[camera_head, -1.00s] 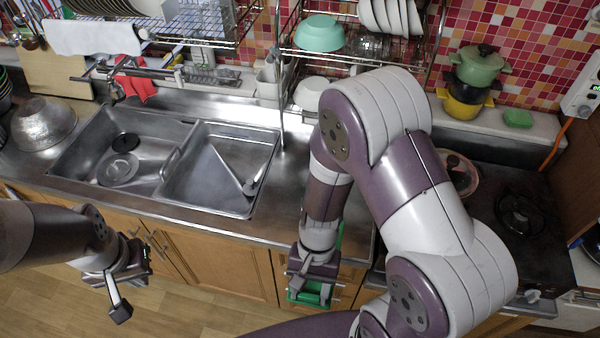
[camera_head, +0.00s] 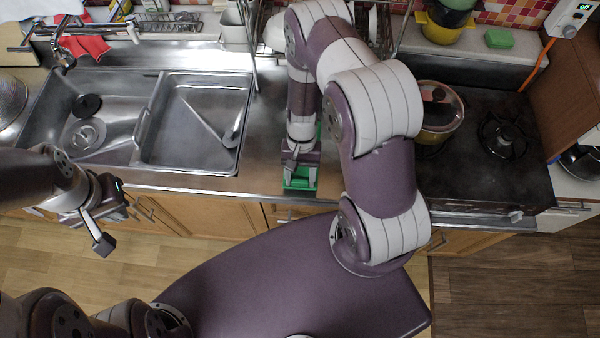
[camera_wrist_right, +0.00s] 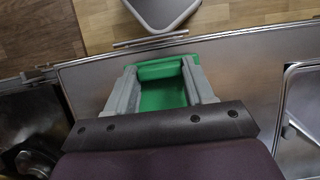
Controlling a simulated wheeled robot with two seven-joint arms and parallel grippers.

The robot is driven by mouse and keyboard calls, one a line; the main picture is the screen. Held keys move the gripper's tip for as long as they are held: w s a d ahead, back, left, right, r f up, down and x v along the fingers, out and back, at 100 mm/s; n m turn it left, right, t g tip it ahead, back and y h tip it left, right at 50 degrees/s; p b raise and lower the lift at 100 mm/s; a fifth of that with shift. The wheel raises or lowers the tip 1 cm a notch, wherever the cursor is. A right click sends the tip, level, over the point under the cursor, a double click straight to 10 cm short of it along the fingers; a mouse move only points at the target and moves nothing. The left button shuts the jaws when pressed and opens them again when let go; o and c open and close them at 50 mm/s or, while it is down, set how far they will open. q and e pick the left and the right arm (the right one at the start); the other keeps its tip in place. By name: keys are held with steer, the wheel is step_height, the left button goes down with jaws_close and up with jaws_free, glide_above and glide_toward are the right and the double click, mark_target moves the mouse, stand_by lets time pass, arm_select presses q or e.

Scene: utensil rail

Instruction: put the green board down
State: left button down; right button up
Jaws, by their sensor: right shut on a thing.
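The green board (camera_head: 300,183) is at the counter's front edge, right of the sink, in the head view. My right gripper (camera_head: 300,176) points down there and is shut on it. In the right wrist view the board (camera_wrist_right: 163,92) shows between the two grey fingers of my right gripper (camera_wrist_right: 165,95), over the metal counter. The wrist and arm hide much of the board. I cannot tell whether it touches the counter. My left gripper (camera_head: 112,222) hangs in front of the cabinets at the left, away from the board; its jaw opening is unclear.
The sink (camera_head: 190,120) lies left of the board. A lidded pot (camera_head: 440,112) stands on the dark stove (camera_head: 475,175) at the right. A dish rack (camera_head: 375,35) stands behind my right arm. Bare steel counter (camera_head: 262,150) shows between sink and board.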

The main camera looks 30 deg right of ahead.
steer(key=shift+s+f, duration=0.3)
steer(key=shift+f, duration=0.05)
steer(key=shift+w+f, duration=0.15)
steer(key=shift+w, duration=0.1)
steer(key=o, duration=1.2)
arm_select(q)
steer(key=shift+s+r, duration=0.15)
arm_select(e)
steer(key=shift+s, duration=0.1)
